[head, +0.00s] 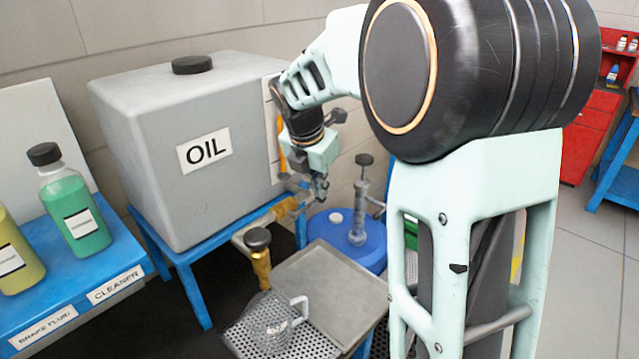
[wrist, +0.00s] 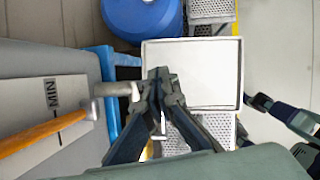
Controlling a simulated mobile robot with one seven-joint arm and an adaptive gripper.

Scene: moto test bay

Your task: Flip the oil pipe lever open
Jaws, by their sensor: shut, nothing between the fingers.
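The grey oil tank (head: 190,115) with its OIL label stands on a blue stand. A pipe (head: 245,232) comes out low at its front, with a brass section near the tank. My gripper (head: 320,196) is shut and empty, pointing down beside the tank's right side, above the pipe and apart from the brass upright. In the wrist view my closed fingers (wrist: 160,78) hide part of what lies below.
A grey tray (head: 325,285) and a clear jug (head: 270,322) on a perforated plate stand below. A blue drum (head: 345,240) with a pump is behind the tray. Bottles (head: 72,205) stand on the blue shelf at left. An orange gauge tube (wrist: 40,135) runs along the tank.

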